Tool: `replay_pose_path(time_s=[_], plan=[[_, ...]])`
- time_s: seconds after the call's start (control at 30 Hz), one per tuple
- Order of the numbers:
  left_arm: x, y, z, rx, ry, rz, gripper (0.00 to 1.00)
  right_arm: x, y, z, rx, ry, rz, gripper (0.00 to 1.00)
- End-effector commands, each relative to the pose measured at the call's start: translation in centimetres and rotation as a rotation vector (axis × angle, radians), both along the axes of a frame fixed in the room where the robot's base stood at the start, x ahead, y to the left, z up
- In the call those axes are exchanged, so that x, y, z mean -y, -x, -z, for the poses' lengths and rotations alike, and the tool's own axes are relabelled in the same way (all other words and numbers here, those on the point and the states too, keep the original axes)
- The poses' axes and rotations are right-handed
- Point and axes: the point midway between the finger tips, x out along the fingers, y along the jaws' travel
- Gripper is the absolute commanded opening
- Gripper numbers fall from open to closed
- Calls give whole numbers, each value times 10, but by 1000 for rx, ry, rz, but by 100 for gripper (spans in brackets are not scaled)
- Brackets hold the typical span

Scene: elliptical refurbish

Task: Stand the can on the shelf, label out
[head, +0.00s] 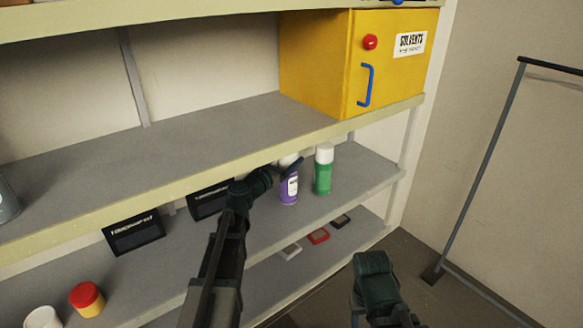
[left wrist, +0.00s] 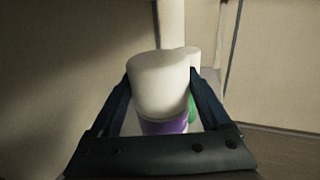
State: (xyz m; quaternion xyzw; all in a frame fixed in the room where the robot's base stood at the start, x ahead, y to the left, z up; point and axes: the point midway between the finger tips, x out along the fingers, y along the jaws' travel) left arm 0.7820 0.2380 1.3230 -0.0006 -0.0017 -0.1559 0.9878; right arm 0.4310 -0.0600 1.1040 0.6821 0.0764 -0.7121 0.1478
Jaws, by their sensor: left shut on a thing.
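The purple can (head: 289,190) with a white cap stands upright at the middle shelf (head: 255,215), its white label facing outward toward the head camera. I cannot tell whether its base touches the shelf. My left gripper (head: 288,165) is shut on it near the cap. In the left wrist view the white cap (left wrist: 158,85) sits between the two fingers, with the purple body below. My right gripper (head: 375,268) is low at the right, away from the can, and its jaws cannot be made out.
A green can (head: 323,172) with a white cap stands just right of the purple can. A yellow cabinet (head: 312,55) is on the shelf above, whose front edge passes close over my left gripper. Small blocks (head: 318,236) lie on the lower shelf.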

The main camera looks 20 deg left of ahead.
Motion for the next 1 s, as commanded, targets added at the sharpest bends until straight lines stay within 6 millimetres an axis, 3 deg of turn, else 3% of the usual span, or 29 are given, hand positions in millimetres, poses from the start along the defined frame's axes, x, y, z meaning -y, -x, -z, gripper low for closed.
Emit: replay_pose_path(time_s=[0.37, 0.63, 1.0], plan=[[9, -13, 0, 0, 1, 1, 0, 0, 0, 0, 0, 0, 0, 50], [10, -13, 35, 0, 1, -1, 0, 0, 0, 35, 0, 1, -6, 50], [10, -13, 36, 0, 1, 0, 0, 0, 0, 36, 0, 2, -8, 50]])
